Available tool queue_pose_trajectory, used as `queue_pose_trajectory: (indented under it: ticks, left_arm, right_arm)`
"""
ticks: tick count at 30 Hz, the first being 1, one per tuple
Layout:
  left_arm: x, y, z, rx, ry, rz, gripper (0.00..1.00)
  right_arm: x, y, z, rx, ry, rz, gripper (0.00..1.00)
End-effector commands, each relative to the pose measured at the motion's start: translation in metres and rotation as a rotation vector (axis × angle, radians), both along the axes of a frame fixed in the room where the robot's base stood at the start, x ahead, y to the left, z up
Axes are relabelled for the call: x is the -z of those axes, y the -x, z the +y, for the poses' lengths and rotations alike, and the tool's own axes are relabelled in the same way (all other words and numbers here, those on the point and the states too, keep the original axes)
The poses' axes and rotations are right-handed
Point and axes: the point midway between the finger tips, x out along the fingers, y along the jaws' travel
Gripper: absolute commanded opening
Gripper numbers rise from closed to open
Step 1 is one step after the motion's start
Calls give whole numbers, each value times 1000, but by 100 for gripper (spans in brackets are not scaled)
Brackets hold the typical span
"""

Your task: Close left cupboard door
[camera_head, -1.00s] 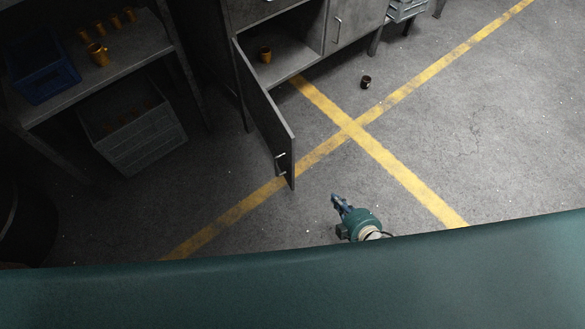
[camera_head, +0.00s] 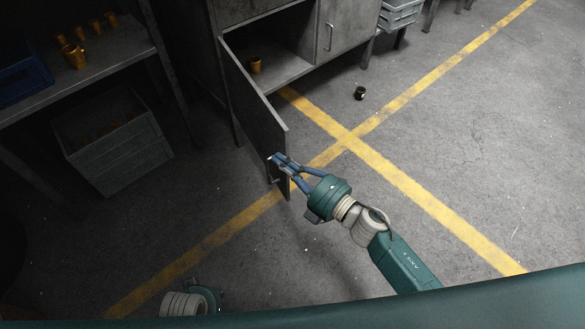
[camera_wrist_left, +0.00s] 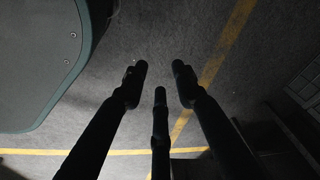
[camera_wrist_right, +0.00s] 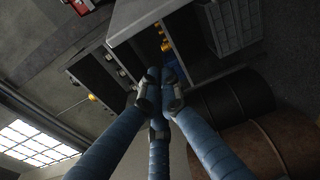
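The left cupboard door (camera_head: 255,105) is a grey metal panel standing wide open from the grey cupboard. Its handle (camera_head: 276,180) is near the free edge. My right gripper (camera_head: 282,161) is at the door's free end, just above the handle, its tips overlapping the door in the head view. Whether they touch it I cannot tell. In the right wrist view its fingertips (camera_wrist_right: 160,80) are close together, with nothing clearly held between them. My left gripper shows in the left wrist view with fingers (camera_wrist_left: 158,75) spread and empty over the floor; the head view shows only its wrist part.
An orange cup (camera_head: 255,65) stands inside the open cupboard. A small dark cup (camera_head: 360,93) is on the floor. A shelf (camera_head: 110,62) with orange cups and a grey crate (camera_head: 117,150) is at left. Floor right of the door is mostly clear.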

Motion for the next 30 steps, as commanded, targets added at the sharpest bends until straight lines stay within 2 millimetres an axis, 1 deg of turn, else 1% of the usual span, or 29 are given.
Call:
queue_pose_trajectory:
  ticks: [1,7,9,12,15,19,30]
  left_arm:
    - [-1,-1,0,0,-1,-1,28]
    - [-13,-5,0,-1,1,-9,28]
    - [-15,-5,0,-2,1,-10,28]
    - [-18,-6,0,-2,0,-10,28]
    - [-20,-6,-1,-2,1,-11,28]
    - [-21,-7,-1,-2,1,-11,28]
    - [-21,-7,-1,-2,1,-11,28]
  right_arm:
    - [-1,-10,9,0,-1,-3,0]
    - [0,-40,37,1,-2,-1,0]
    - [2,-43,19,3,4,2,0]
    - [1,-48,8,2,2,1,0]
    - [1,-51,1,1,1,1,0]
    - [1,-52,-4,1,0,1,0]
    - [1,-52,-5,1,0,1,0]
